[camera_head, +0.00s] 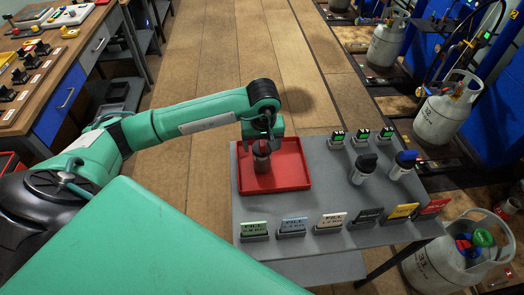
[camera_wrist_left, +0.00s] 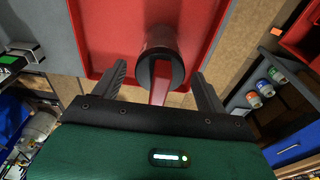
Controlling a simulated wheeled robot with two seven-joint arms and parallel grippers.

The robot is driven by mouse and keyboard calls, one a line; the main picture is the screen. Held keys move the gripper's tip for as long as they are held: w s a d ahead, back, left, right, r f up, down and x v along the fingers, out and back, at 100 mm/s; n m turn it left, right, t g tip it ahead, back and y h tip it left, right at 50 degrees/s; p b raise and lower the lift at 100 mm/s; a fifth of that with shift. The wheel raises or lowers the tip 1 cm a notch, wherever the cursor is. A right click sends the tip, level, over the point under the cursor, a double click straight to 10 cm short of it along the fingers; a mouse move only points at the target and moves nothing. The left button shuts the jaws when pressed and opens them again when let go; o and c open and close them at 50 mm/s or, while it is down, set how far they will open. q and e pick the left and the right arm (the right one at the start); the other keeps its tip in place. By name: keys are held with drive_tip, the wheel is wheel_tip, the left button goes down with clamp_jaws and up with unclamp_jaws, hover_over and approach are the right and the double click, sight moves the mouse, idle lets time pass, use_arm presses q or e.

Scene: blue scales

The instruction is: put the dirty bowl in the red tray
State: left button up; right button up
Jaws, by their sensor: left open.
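The red tray (camera_head: 296,172) lies on the grey table, and its red floor and rim also show in the wrist view (camera_wrist_left: 94,40). A dark grey cylindrical container (camera_head: 261,160) stands upright in the tray's left part. In the wrist view this container (camera_wrist_left: 159,42) has a dark round top and a red strip. My left gripper (camera_head: 262,135) is at the container's top, with its open fingers (camera_wrist_left: 160,78) on either side of it; contact cannot be told. I see no thing that is clearly a dirty bowl. My right gripper is not in view.
Gas cylinders (camera_head: 437,119) stand at right, a workbench (camera_head: 80,65) at left.

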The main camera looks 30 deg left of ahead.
use_arm(q)
drive_tip(key=r, duration=0.2)
drive_tip(key=r+b, duration=0.1)
drive_tip(key=r, duration=0.2)
drive_tip(key=r+b, duration=0.1)
drive_tip(key=r, duration=0.2)
drive_tip(key=shift+s+d+r, duration=0.2)
drive_tip(key=shift+s+d, duration=0.1)
drive_tip(key=shift+s, duration=0.1)
